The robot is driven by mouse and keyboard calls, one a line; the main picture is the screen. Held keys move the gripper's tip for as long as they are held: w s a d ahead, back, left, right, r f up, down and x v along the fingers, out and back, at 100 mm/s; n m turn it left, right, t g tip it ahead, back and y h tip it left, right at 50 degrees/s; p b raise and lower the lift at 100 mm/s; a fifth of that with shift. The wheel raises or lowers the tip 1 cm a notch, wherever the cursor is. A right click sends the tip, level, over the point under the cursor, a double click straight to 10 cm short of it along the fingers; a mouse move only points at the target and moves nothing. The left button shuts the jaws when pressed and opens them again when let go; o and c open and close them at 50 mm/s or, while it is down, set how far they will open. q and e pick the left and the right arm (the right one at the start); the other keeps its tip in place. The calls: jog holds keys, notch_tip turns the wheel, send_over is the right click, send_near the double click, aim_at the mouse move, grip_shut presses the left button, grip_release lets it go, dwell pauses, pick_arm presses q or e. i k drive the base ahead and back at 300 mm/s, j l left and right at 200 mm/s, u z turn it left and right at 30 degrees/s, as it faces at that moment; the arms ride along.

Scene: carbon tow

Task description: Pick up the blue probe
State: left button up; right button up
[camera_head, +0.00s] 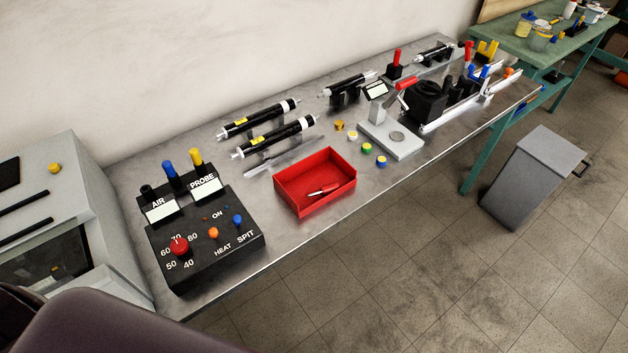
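A blue-topped probe-like piece (171,173) stands upright at the back of the black control box (186,254), between the labels AIR and PROBE. Its lower part is dark and partly hidden behind the labels. A yellow-topped piece (196,158) stands to its right and a black-topped one (147,192) to its left. Neither of my grippers shows in the head view.
A red tray (283,192) with a small red tool stands right of the box. Black cylinders (260,118) on stands lie behind it. A grey machine (100,215) is at the left. Open floor (390,290) lies in front of the grey bench.

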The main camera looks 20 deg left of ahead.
aim_at(167, 166)
jog(key=u, duration=1.55)
